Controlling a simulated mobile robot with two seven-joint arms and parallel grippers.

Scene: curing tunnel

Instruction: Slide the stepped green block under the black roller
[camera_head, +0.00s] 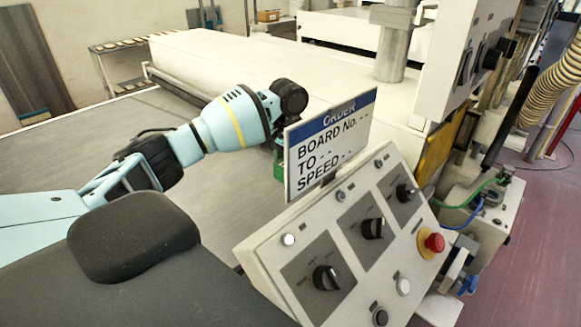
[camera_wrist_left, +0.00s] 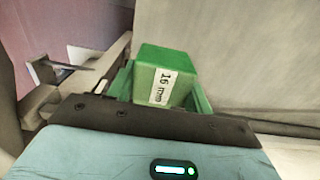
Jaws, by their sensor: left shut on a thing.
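The green block (camera_wrist_left: 150,58) is in the left wrist view, with a white label reading "16 mm" on its face. My left gripper (camera_wrist_left: 163,92) is shut on it, with green pieces on both sides of the block. In the head view my left gripper (camera_head: 279,158) is behind the order sign, and only a bit of green (camera_head: 278,170) shows beside the sign's left edge. The block's steps cannot be made out. I cannot pick out the black roller in either view. My right gripper is not in view.
The order sign (camera_head: 330,140) stands upright on a sloped control panel (camera_head: 330,235) with knobs and a red button (camera_head: 434,243), close to my left gripper. A wide grey bed (camera_head: 60,160) lies left of them, mostly clear. A long white housing (camera_head: 230,60) stands behind.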

